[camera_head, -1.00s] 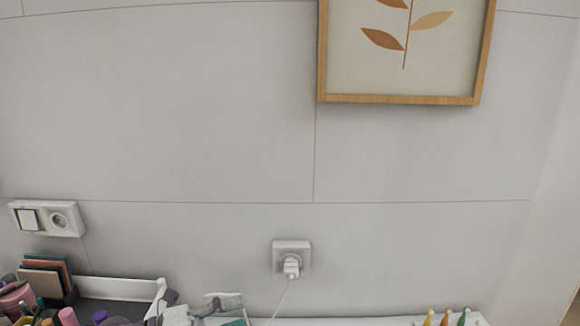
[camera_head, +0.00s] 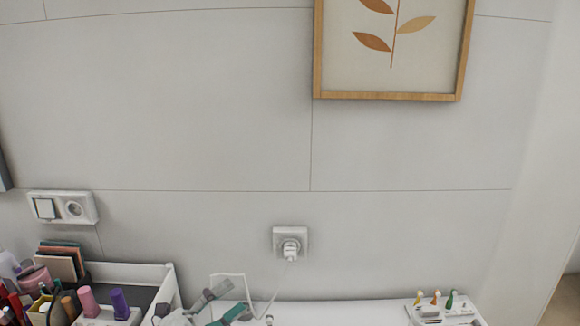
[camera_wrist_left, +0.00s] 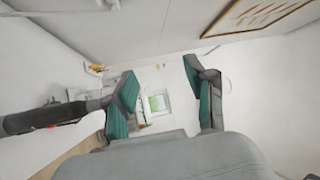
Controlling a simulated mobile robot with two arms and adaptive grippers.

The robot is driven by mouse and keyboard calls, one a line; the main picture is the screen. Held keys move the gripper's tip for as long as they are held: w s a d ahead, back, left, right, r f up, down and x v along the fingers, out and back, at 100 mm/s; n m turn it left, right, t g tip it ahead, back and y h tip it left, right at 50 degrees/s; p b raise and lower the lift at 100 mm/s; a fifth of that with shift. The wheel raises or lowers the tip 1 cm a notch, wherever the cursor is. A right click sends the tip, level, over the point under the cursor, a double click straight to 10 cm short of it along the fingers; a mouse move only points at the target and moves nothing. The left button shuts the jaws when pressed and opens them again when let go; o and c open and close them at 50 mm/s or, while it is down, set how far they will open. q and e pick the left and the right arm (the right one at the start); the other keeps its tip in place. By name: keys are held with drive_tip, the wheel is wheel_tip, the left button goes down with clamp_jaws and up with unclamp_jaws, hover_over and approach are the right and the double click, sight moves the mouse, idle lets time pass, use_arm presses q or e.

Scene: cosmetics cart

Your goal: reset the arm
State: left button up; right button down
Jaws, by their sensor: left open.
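My left gripper (camera_head: 233,300) shows at the bottom of the head view, left of centre, with grey fingers and teal pads. Its two fingers stand apart with nothing between them. In the left wrist view its fingers (camera_wrist_left: 160,78) are spread wide, and the space between them is empty. Most of my left arm is cut off by the bottom edge of the head view. My right gripper is not seen.
A white-walled organiser (camera_head: 172,284) with a purple bottle (camera_head: 119,303), a pink bottle (camera_head: 88,299) and other cosmetics stands at lower left. Small coloured bottles stand on a white holder (camera_head: 428,313) at lower right. Behind are a wall socket with a plug (camera_head: 290,248) and a framed picture (camera_head: 345,70).

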use_arm(q)
drive_tip(key=s+a+f+n+t+y, duration=0.1)
drive_tip(key=s+a+f+n+y, duration=0.2)
drive_tip(key=a+f+n+y, duration=0.5)
drive_tip(key=s+a+f+n+t+y, duration=0.1)
drive_tip(key=s+a+f+n+y, duration=0.3)
drive_tip(key=n+y, duration=0.8)
drive_tip(key=s+d+f+n+g+h, duration=0.2)
drive_tip(key=s+f+g, duration=0.4)
drive_tip(key=s, duration=0.5)
drive_tip(key=s+d+f+n+g+h, duration=0.1)
drive_tip(key=s+f+n+g+h, duration=0.3)
drive_tip(key=s, duration=0.7)
wheel_tip(320, 180, down, 26)
drive_tip(key=m+g+y+b, duration=0.2)
drive_tip(key=s+a+f+g+b, duration=0.1)
drive_tip(key=s+a+f, duration=0.1)
drive_tip(key=s+f, duration=1.5)
wheel_tip(320, 180, down, 3)
drive_tip(key=shift+s+a+g+y, duration=0.25)
drive_tip(key=shift+a+g+y, duration=0.05)
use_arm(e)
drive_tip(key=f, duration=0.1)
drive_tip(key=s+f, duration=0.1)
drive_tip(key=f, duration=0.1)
